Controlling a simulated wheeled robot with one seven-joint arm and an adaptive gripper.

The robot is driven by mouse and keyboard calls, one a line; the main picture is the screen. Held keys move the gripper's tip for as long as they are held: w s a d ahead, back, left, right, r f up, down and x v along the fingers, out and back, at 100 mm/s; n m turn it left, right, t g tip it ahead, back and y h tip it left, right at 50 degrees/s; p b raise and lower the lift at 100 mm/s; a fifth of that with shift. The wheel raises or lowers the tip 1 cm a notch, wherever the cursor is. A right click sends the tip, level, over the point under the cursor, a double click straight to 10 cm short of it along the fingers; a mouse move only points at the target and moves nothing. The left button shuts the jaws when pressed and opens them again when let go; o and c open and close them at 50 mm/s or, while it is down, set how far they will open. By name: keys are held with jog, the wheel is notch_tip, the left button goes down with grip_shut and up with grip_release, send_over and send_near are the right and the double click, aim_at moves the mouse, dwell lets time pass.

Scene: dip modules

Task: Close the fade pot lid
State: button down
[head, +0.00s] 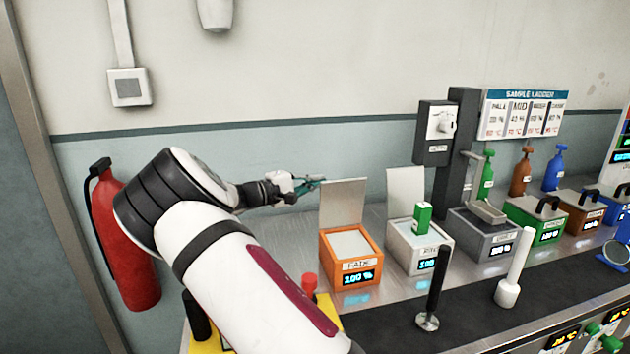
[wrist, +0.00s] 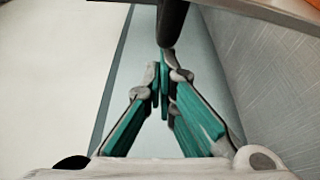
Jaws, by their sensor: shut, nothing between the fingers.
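The fade pot (head: 350,254) is an orange box with a "FADE" label and a lit "100 %" display, standing on the metal bench in the head view. Its lid (head: 343,203) is a pale flat panel standing upright at the back edge, so the pot is open. My gripper (head: 318,184) is shut and empty, behind and left of the upright lid at about its upper height. In the head view the lid's edge is close to the fingertips; I cannot tell if they touch. In the wrist view the teal fingers (wrist: 163,85) meet, with a grey panel to their right.
A white pot (head: 412,250) with its own raised lid and a green block stands right of the fade pot. A black-handled tool (head: 435,285) and a white pestle-like tool (head: 514,268) stand in front. A red extinguisher (head: 125,240) is at left.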

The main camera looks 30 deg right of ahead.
aim_at(322, 213)
jog(key=s+m+p, duration=0.1)
jog(key=s+m, duration=0.1)
jog(key=s+a+r+m+h+p, duration=0.1)
jog(key=s, duration=0.1)
jog(key=s+r+m+p, duration=0.1)
jog(key=s+m, duration=0.1)
jog(key=shift+a+m+h, duration=0.3)
jog(key=shift+a+h, duration=0.1)
jog(key=s+a+f+m+g+h+p, duration=0.1)
jog(key=s+a+f+m+g+p, duration=0.1)
jog(key=s+m, duration=0.6)
jog(key=shift+a+f+g+h+p, duration=0.15)
jog(key=shift+f+g+h+p, duration=0.2)
jog(key=shift+f+p, duration=0.4)
jog(key=shift+r, duration=0.15)
notch_tip(322, 213, up, 10)
jog(key=shift+s+g, duration=0.1)
jog(key=shift+g, duration=0.15)
